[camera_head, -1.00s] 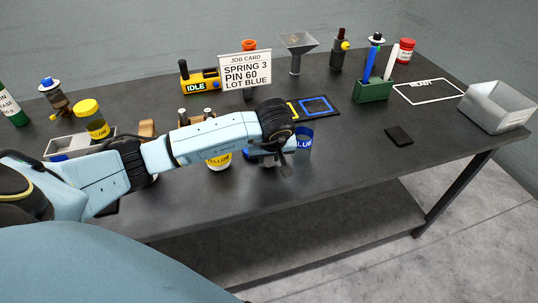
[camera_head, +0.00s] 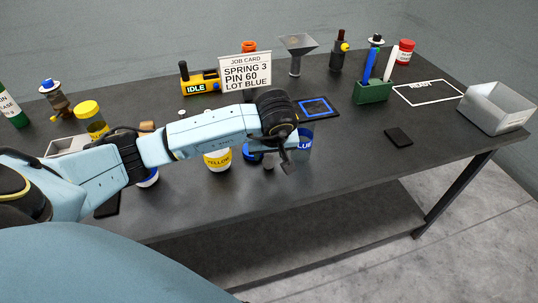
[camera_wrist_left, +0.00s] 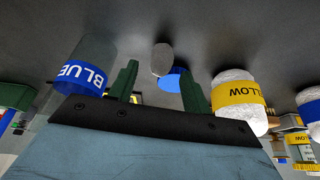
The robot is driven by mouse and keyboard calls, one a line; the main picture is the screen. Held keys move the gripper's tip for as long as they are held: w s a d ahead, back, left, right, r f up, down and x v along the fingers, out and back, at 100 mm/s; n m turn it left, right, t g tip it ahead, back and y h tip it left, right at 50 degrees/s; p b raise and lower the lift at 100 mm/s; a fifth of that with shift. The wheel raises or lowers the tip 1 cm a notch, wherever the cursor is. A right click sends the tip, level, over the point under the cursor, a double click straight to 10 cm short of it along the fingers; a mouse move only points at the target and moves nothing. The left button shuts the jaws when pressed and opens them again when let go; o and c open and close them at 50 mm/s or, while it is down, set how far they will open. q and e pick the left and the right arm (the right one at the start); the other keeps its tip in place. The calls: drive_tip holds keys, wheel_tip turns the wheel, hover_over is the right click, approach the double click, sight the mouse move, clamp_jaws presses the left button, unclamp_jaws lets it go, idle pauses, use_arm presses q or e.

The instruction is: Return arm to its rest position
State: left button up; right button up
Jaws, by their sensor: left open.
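My left arm comes in from the left of the head view and reaches across the front of the dark table. My left gripper (camera_head: 288,163) hangs over the table near the clear jar with the blue label (camera_head: 304,140), its fingers partly hidden by the wrist. In the left wrist view my left gripper (camera_wrist_left: 160,88) shows two green fingers spread apart. No object is clearly held; a blue round piece (camera_wrist_left: 172,82) and a small grey disc (camera_wrist_left: 163,58) show beyond the fingers. My right gripper is not in view.
A white jar with a yellow label (camera_head: 217,160) stands under my forearm. The job card (camera_head: 245,73) stands behind the arm. A green pen holder (camera_head: 372,92), a black flat block (camera_head: 398,136) and a grey bin (camera_head: 497,108) are to the right. The table's front right is clear.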

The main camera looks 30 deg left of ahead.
use_arm(q)
drive_tip(key=v, duration=0.8)
drive_tip(key=shift+s+r, duration=0.15)
drive_tip(key=shift+r, duration=0.2)
